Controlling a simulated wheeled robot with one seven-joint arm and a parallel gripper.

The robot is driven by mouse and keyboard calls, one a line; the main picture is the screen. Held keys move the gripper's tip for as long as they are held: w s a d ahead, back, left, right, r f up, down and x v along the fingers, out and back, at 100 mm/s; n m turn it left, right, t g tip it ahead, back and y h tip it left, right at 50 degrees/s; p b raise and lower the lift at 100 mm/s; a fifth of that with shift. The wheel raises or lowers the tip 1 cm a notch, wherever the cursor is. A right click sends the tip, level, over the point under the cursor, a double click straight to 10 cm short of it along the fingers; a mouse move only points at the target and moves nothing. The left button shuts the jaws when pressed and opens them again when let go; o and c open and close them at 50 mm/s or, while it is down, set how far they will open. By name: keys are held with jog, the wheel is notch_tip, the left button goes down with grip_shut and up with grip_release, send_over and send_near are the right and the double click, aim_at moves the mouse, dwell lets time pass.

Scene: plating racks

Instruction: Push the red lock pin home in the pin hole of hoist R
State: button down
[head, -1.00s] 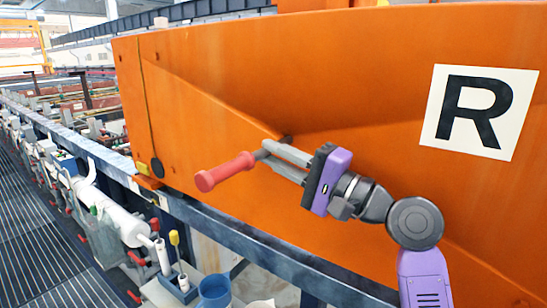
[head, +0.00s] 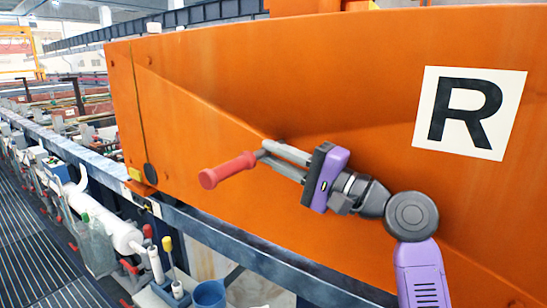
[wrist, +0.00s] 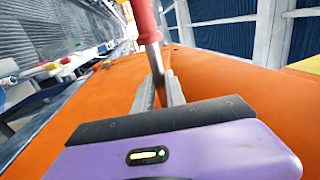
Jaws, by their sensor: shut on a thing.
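The red lock pin has a red handle (head: 228,170) with a flared end and a grey metal shaft. My gripper (head: 264,151) is shut on the grey shaft, and the handle points left and slightly down. In the wrist view the red handle (wrist: 146,20) rises beyond the fingers (wrist: 160,92), with the shaft between them. The orange hoist (head: 240,85) carries a white sign with a black R (head: 472,112). A dark round spot (head: 152,173) shows low near its left end, and a small dark spot (head: 280,141) is just above my fingers. I cannot tell which is the pin hole.
A blue-grey rail (head: 215,237) runs below the hoist. Below it are a blue mug (head: 209,294), a yellow-topped tool (head: 167,245) and white piping (head: 118,232). A grated walkway (head: 35,235) lies at left.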

jog(key=shift+w+d, duration=0.35)
jog(key=c, duration=1.3)
grip_release()
jog(key=shift+r, duration=0.1)
jog(key=b+v, duration=0.2)
jog(key=v, duration=0.6)
jog(key=shift+c, duration=0.4)
